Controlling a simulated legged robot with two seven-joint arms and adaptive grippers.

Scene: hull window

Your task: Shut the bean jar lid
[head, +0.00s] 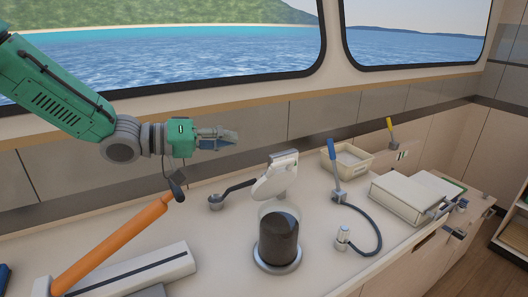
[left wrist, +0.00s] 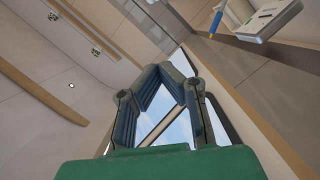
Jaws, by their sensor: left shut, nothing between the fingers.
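The bean jar (head: 278,240) is a clear cylinder full of dark contents, standing on a round grey base on the counter. Its pale lid (head: 274,180) stands raised and steeply tilted above the back of the jar, so the mouth is uncovered. My left gripper (head: 234,138) is shut and empty. In the head view it appears above and to the left of the lid, apart from it. In the left wrist view its dark fingers (left wrist: 166,78) show against the window and ceiling. The jar cannot be made out for certain there. My right gripper is not in view.
A dark handle with a grey end (head: 216,201) lies left of the lid. A blue-handled lever (head: 332,158) with a black hose, a cream tray (head: 347,160) and a pale box (head: 402,198) stand right. An orange bar (head: 110,243) slants across the left. The window wall runs behind.

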